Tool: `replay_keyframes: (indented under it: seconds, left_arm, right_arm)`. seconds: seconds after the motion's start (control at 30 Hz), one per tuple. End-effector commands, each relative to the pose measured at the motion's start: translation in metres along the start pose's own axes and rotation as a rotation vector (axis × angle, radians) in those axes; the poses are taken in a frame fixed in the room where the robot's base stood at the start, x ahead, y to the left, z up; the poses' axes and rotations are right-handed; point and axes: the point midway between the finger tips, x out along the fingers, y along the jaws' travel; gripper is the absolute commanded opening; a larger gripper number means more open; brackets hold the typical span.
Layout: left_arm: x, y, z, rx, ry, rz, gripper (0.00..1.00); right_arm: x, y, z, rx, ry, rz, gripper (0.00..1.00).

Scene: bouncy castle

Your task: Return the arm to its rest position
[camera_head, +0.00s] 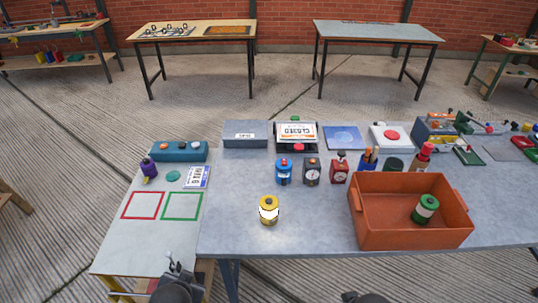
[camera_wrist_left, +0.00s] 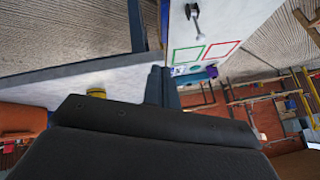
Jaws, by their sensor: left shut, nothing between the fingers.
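My left gripper (camera_head: 178,268) is at the bottom left of the head view, low by the front edge of the white side table (camera_head: 120,225). In the left wrist view its dark fingers (camera_wrist_left: 160,85) are together with nothing between them. A dark part of my right arm shows at the bottom edge of the head view; whether its gripper is open or shut cannot be seen. No object touches the left gripper.
A yellow canister (camera_head: 269,210) stands on the grey table (camera_head: 310,225). An orange bin (camera_head: 410,230) holds a green canister (camera_head: 425,208). Red (camera_head: 143,205) and green (camera_head: 182,206) outlined squares mark the side table. Several devices line the back.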

Motion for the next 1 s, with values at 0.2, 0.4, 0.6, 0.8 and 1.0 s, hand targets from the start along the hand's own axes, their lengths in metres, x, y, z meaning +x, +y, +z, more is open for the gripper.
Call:
replay_keyframes:
  seconds: [0.2,0.4,0.6,0.8,1.0]
  left_arm:
    - [-0.014,0.019,0.048,-0.091,-0.158,0.115,0.00]
    - [-0.028,0.032,0.078,-0.147,-0.267,0.192,0.00]
    - [-0.009,0.044,0.094,-0.160,-0.305,0.218,0.00]
    - [0.030,0.056,0.108,-0.158,-0.315,0.222,0.00]
    - [0.080,0.075,0.132,-0.155,-0.331,0.230,0.00]
  right_arm:
    - [-0.008,0.005,0.018,0.020,-0.049,0.016,0.84]
    - [-0.014,0.008,0.030,0.034,-0.082,0.028,0.84]
    - [0.010,0.008,0.036,0.037,-0.100,0.028,0.84]
    - [0.052,0.007,0.043,0.036,-0.111,0.023,0.84]
    - [0.108,0.003,0.059,0.035,-0.128,0.016,0.84]
